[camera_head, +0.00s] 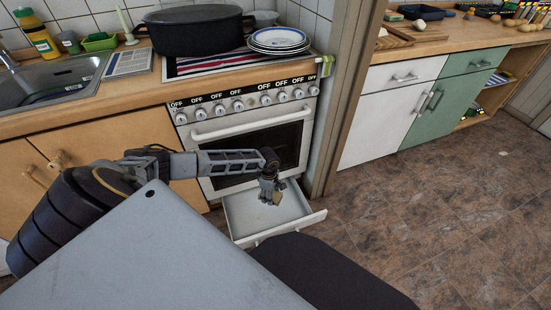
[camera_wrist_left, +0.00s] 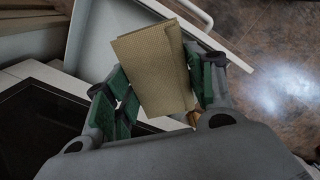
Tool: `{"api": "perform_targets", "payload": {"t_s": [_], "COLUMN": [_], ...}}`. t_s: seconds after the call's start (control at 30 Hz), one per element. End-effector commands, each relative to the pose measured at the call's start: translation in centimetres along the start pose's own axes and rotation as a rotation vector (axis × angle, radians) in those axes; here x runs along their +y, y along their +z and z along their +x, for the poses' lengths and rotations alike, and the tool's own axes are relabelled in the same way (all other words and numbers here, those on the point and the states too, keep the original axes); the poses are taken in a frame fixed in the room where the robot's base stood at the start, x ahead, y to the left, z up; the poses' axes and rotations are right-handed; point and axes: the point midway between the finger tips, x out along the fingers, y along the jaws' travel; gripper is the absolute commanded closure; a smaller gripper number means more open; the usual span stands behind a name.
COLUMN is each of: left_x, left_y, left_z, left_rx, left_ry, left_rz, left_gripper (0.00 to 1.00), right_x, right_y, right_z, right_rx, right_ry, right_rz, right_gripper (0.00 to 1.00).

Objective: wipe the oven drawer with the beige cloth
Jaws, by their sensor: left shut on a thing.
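The white oven drawer (camera_head: 296,218) is pulled open below the oven in the head view. Its interior and white rim also show in the left wrist view (camera_wrist_left: 90,22). My left gripper (camera_head: 272,192) hangs over the drawer in the head view. In the left wrist view my left gripper (camera_wrist_left: 160,88) has the beige cloth (camera_wrist_left: 152,65) between its green-padded fingers and is shut on it. The cloth looks folded and flat. I cannot tell whether it touches the drawer's bottom. My right gripper is not in view.
The white oven (camera_head: 250,150) stands behind the drawer, with a door handle and several knobs above. A dark pot (camera_head: 195,30) and stacked plates (camera_head: 278,40) sit on top. A door frame (camera_head: 345,100) stands right of the oven. The brown tiled floor (camera_head: 420,220) is clear.

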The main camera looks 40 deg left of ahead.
Motion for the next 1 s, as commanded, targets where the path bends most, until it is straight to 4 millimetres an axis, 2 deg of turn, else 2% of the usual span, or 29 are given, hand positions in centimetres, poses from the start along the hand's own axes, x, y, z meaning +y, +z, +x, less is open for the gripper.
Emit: {"api": "perform_targets", "payload": {"t_s": [0.03,0.57,1.0], "left_x": [-0.1,-1.2,-2.5], "left_y": [-0.6,-5.6,-10.1], "left_z": [1.2,9.1,15.4], "left_rx": [0.001,0.007,0.012], "left_ry": [-0.001,0.003,0.01], "left_rz": [-0.03,-0.348,-0.611], "left_gripper": [0.64,0.64,0.64], "right_x": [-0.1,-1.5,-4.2], "right_y": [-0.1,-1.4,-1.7], "right_z": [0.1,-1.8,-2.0], "right_rx": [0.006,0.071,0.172], "right_ry": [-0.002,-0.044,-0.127], "right_rz": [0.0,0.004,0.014], "right_gripper": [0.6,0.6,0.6]}}
